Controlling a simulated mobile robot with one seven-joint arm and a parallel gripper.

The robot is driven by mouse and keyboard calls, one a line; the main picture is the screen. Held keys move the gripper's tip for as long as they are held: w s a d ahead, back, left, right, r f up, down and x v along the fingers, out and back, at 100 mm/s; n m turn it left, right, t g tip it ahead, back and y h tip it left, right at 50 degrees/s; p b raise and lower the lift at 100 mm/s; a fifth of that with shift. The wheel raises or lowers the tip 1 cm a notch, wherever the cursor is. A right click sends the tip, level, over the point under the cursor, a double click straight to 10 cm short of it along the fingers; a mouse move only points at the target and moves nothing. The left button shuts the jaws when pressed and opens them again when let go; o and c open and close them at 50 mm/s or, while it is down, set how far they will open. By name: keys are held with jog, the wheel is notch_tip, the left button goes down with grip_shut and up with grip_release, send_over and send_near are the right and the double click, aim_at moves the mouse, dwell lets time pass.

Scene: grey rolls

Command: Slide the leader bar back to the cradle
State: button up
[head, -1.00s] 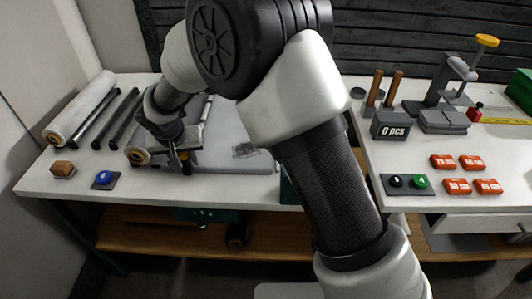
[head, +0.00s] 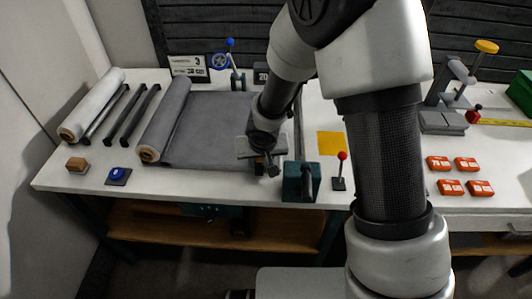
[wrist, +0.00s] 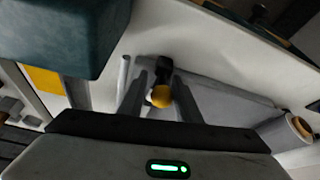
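A thin grey bar, apparently the leader bar (head: 298,122), lies along the right edge of the grey sheet (head: 215,128). A pale rod shows left of my fingers in the wrist view (wrist: 123,78). My gripper (head: 267,168) is low over the sheet's front right corner, left of the teal block (head: 293,182). In the wrist view its two dark fingers stand apart around a yellow-orange knob (wrist: 160,96) with a black part behind it. Whether they press on the knob is unclear. The grey roll (head: 166,115) lies at the sheet's left end; its cradle is not clearly visible.
A red-knobbed lever (head: 341,170) and a yellow square (head: 331,143) are right of the teal block. A blue button (head: 117,175) and wooden block (head: 76,164) are front left. A blue-knobbed lever (head: 236,65) stands behind. The sheet's middle is clear.

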jog(key=shift+d, duration=0.95)
jog(key=shift+p+v, duration=0.5)
jog(key=shift+v, duration=0.7)
jog(key=shift+s+a+r, duration=0.15)
jog(key=shift+r, duration=0.15)
